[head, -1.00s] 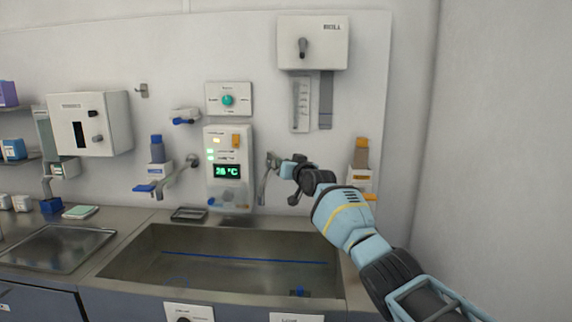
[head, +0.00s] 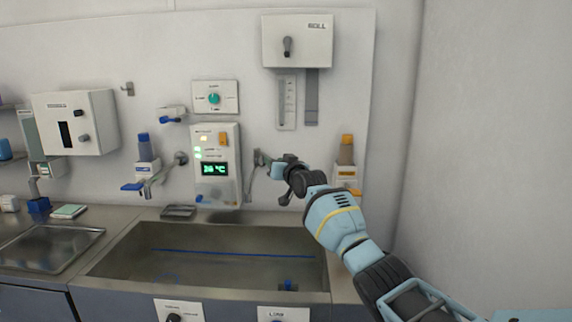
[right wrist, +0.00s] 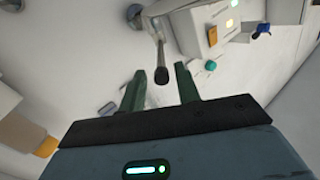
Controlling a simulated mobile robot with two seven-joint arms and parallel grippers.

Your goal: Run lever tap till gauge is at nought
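The lever tap (head: 251,180) is a grey metal spout on the wall right of the white control panel. In the right wrist view its dark-tipped lever (right wrist: 161,74) points between my green fingers. My right gripper (right wrist: 160,88) is open, with a finger on each side of the lever; I cannot tell whether either touches it. It also shows at the tap in the head view (head: 268,168), partly hidden by its own wrist. A strip gauge (head: 286,103) hangs on the wall above; its reading is too small to tell. My left gripper is not in view.
The control panel (head: 221,140) shows a green temperature readout (head: 214,169). Below is a wide steel sink (head: 110,270) with a blue line along its back wall. A bottle dispenser (head: 346,172) is right of the tap; another tap (head: 163,172) is on the left.

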